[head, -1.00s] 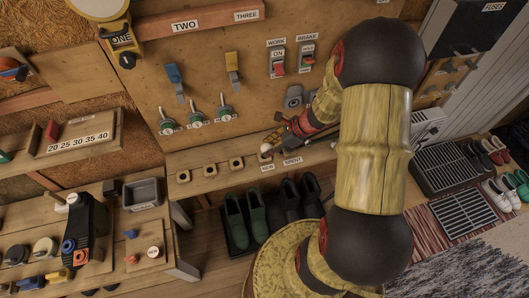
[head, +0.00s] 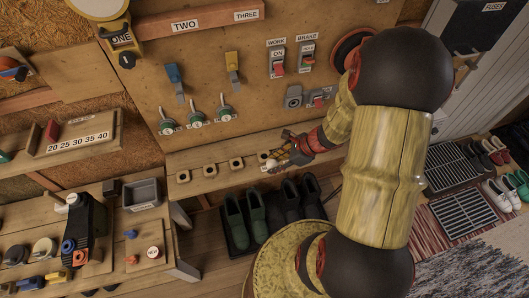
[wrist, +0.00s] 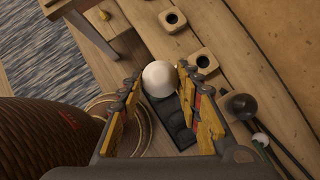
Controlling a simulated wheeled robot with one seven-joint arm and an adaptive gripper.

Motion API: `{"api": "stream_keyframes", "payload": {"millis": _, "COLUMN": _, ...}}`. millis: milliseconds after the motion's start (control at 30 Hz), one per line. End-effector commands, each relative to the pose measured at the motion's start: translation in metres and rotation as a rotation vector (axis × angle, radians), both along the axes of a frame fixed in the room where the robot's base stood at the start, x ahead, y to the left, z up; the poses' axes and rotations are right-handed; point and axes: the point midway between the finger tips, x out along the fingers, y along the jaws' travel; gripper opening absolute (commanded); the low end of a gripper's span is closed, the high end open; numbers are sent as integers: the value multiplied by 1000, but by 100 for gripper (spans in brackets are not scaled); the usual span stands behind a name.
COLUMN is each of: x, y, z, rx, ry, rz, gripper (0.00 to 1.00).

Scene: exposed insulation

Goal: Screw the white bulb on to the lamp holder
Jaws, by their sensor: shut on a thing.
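The white bulb (wrist: 158,78) sits between the fingers of my gripper (wrist: 155,92) in the wrist view. My gripper is shut on it, and its round white end shows. In the head view the bulb (head: 270,163) is small at the tip of my gripper (head: 280,158), over the front of the narrow wooden shelf. Square wooden lamp holders with dark round holes stand in a row along this shelf; one (head: 236,163) is just left of the bulb.
Several pairs of shoes (head: 245,215) stand on the floor below the shelf. A panel with levers and switches (head: 278,62) rises behind it. A workbench (head: 140,250) stands at left.

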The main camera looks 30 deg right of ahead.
Motion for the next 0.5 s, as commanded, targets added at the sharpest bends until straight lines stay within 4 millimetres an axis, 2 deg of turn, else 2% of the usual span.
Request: {"api": "stream_keyframes", "payload": {"millis": 500, "x": -36, "y": 10, "z": 0, "rx": 0, "ry": 0, "rz": -2, "gripper": 26}}
